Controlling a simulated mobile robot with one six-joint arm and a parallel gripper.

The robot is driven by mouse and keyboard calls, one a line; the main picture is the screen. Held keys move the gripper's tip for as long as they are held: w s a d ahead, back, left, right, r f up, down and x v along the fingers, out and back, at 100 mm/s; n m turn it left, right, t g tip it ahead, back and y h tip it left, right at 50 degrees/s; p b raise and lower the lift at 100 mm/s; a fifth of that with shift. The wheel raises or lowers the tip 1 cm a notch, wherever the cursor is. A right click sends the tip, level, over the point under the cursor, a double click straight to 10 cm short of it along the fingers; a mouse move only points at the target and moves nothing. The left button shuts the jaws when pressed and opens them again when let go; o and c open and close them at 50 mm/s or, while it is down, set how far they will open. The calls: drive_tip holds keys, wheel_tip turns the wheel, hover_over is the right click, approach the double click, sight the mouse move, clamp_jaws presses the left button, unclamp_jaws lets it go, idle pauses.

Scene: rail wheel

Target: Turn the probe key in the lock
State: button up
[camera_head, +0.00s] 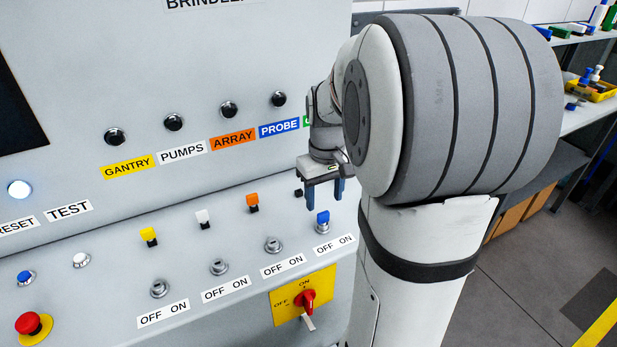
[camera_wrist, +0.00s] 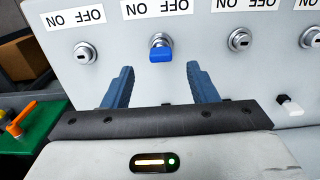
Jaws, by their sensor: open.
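The blue probe key (camera_head: 323,217) stands in its lock (camera_head: 322,228) on the sloped panel, above an OFF/ON label. In the wrist view the blue key (camera_wrist: 161,54) sits in the lock (camera_wrist: 160,41), its flat head showing wide across the picture. My gripper (camera_head: 324,196) is open and empty, just above the key in the head view. In the wrist view my gripper's two blue fingers (camera_wrist: 158,70) are spread to either side of the key's line, with the key slightly beyond their tips. No contact shows. The blue PROBE label (camera_head: 279,129) is on the upright panel.
Empty locks (camera_head: 274,245) stand left of the probe lock. Yellow (camera_head: 149,237), white (camera_head: 203,218) and orange (camera_head: 252,202) keys stand behind them. A red rotary switch (camera_head: 306,300) is below; a red emergency button (camera_head: 33,324) is at left. My arm hides the panel's right part.

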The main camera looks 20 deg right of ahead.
sight(324, 213)
wheel_tip(324, 213, down, 7)
drive_tip(key=shift+r, duration=0.2)
drive_tip(key=shift+c, duration=0.4)
drive_tip(key=c, duration=1)
drive_tip(key=m, duration=0.3)
drive_tip(key=shift+m, duration=0.3)
drive_tip(key=shift+c, duration=0.3)
drive_tip(key=shift+m, duration=1.7)
